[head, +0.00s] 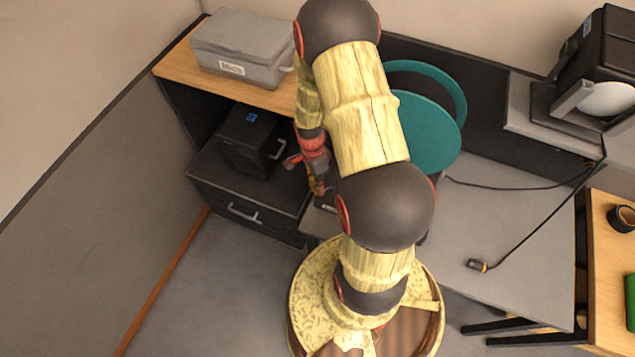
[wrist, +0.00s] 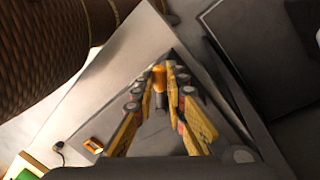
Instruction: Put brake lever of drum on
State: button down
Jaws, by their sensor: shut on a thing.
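The teal drum (head: 428,132) stands behind my arm in the head view, partly hidden by it. My gripper (head: 318,190) is low, to the left of the drum, by the dark cabinet. In the wrist view, my gripper (wrist: 166,82) has its two yellow fingers closed in around an orange grip (wrist: 159,78) with a dark lower part, which looks like the brake lever. The fingers are shut on it. The drum's face is not clear in the wrist view, and the lever's exact angle cannot be told.
A black box (head: 252,140) sits on the dark drawer cabinet (head: 245,205) at left. A grey bin (head: 240,45) stands on the wooden shelf. A lamp (head: 595,65) stands at upper right.

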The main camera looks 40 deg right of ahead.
jog(key=s+n, duration=0.1)
jog(key=n, duration=0.2)
jog(key=shift+s+a+n+h+b, duration=0.2)
jog(key=shift+s+n+h+b, duration=0.1)
jog(key=shift+s+n+b, duration=0.1)
jog(key=shift+s+d+n+h+b, duration=0.15)
jog(key=shift+s+n+b, duration=0.3)
jog(key=shift+n, duration=0.55)
jog(key=shift+s+n+h+b, duration=0.25)
jog(key=shift+s+n, duration=0.25)
jog(key=shift+n, duration=0.5)
jog(key=c, duration=1.8)
grip_release()
jog(key=v, duration=1.2)
jog(key=shift+s, duration=0.1)
